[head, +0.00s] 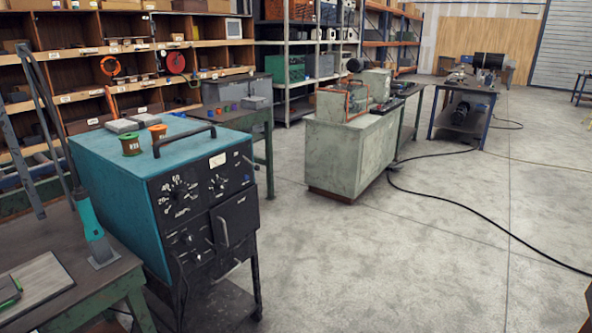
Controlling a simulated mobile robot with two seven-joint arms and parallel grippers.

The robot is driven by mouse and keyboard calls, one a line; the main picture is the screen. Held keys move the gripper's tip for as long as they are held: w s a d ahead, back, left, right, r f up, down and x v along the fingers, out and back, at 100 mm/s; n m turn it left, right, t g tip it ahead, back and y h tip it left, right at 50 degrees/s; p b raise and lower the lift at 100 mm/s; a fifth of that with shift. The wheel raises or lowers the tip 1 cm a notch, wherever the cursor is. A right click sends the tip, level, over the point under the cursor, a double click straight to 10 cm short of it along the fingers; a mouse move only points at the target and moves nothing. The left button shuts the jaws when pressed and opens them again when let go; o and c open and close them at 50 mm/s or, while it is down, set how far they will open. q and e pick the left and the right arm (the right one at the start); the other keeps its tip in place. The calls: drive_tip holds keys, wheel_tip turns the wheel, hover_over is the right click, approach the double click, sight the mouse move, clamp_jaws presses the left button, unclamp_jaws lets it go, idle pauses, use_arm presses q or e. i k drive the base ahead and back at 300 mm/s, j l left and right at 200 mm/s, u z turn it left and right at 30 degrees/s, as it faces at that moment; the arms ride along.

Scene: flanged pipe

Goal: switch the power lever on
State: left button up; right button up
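A teal power unit (108,182) with a black front panel stands at the left, on a dark cart. Its panel carries a large dial (180,193), smaller knobs and a pale upright lever-like handle (223,232) on the lower right part. I cannot tell for sure whether this handle is the power lever, nor its on or off state. A black carrying handle (184,141) is on the top. Neither of my grippers shows in the head view.
A workbench (45,285) with a teal-handled tool (92,230) stands at the left front. Spools (130,145) sit on the unit. A grey-green cabinet (345,155) stands beyond, with shelves behind. A black cable (480,222) crosses the floor; the right foreground floor is largely clear.

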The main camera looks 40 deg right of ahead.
sight(257, 168)
drive_tip(key=z, duration=1.15)
drive_tip(key=i+l, duration=0.2)
drive_tip(key=i, duration=0.25)
drive_tip(key=i+l, duration=0.25)
drive_tip(key=i, duration=0.2)
drive_tip(key=i+l+z, duration=0.1)
drive_tip(key=i, duration=0.35)
drive_tip(key=i+l, duration=0.3)
drive_tip(key=i, duration=0.2)
drive_tip(key=i+l, duration=0.15)
drive_tip(key=i, duration=0.3)
